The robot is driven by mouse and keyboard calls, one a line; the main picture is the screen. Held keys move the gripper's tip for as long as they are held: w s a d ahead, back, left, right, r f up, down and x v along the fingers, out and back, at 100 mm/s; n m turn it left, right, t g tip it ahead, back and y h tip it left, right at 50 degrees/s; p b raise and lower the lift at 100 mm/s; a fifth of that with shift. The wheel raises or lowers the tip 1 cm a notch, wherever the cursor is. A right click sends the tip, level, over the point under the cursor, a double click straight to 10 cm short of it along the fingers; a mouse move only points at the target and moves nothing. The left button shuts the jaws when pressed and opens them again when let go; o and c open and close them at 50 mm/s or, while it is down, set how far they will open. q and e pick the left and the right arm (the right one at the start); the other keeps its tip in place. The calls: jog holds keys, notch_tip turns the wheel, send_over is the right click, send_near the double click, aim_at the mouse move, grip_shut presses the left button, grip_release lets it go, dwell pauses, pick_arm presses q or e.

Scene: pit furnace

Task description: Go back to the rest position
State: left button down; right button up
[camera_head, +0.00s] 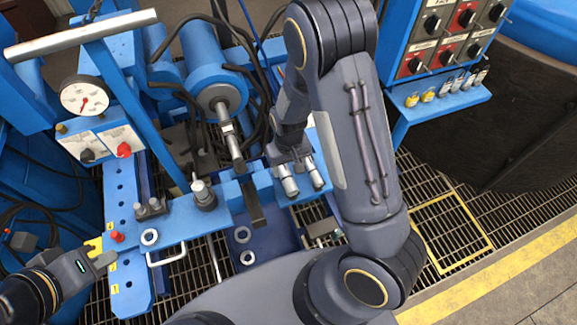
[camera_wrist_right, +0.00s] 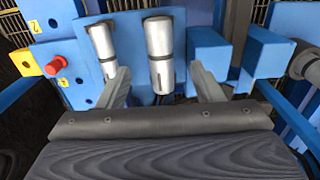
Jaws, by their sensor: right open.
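My right arm rises across the middle of the head view and bends down to my right gripper (camera_head: 292,160), which sits just behind two silver cylinders (camera_head: 302,180) on the blue bench. In the right wrist view the two grey fingers of the right gripper (camera_wrist_right: 160,88) are spread wide, with nothing held between them. My left gripper (camera_head: 98,257) is at the lower left, beside a yellow block (camera_head: 94,245) on the blue perforated plate. Its fingertips are too small to read.
A pressure gauge (camera_head: 84,96) stands at the upper left. A control panel (camera_head: 449,35) with padlocks below is at the upper right. A yellow frame (camera_head: 452,232) marks the grated floor.

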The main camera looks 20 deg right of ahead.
dwell(0.4)
jog(key=s+r+t+y, duration=0.2)
jog(key=s+r, duration=0.7)
jog(key=r, duration=0.4)
jog(key=s+r+m+t+y, duration=0.1)
jog(key=s+r+t, duration=0.2)
jog(key=s+r, duration=0.6)
notch_tip(320, 180, up, 4)
jog(key=shift+d+f+t+y+p, duration=0.15)
jog(key=shift+d+t+y+p, duration=0.15)
jog(key=shift+y, duration=0.1)
